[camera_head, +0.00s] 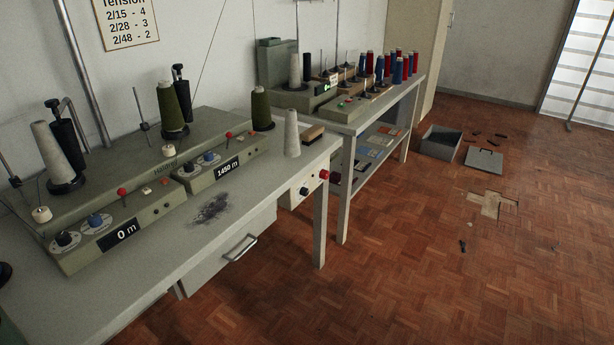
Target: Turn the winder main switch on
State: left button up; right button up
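The grey-green winder (150,170) stands on the near table at left, with knobs, red-topped levers and displays reading "0 m" and "1450 m". A pale switch box (299,199) is fixed under the right front corner of that table. It carries a dark knob (304,191) on its front and a red knob (324,175) at its right edge. I cannot tell which control is the main switch or its position. Neither of my grippers is in view.
The near table (165,255) has a drawer with a handle (239,248), a dark tangle of thread (211,207) and a white cone (292,132). A second table (345,120) with spools stands behind. An open grey box (440,142) and a loose lid (484,158) lie on the otherwise mostly clear floor.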

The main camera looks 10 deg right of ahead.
aim_at(324, 174)
jog(key=i+l+u, duration=0.25)
jog(key=l+u, duration=0.3)
jog(key=i+l+u, duration=0.1)
jog(key=l, duration=0.3)
jog(key=l+u, duration=0.1)
jog(key=l, duration=0.35)
jog(key=i+l, duration=0.1)
jog(key=l, duration=0.4)
jog(key=i+l+u, duration=0.15)
jog(key=l, duration=0.9)
jog(key=i+l, duration=0.1)
jog(key=l, duration=0.55)
jog(key=i+l, duration=0.1)
jog(key=l, duration=0.55)
jog(key=i+l, duration=0.15)
jog(key=l, duration=0.5)
jog(key=i+l+u, duration=0.1)
jog(key=l, duration=0.6)
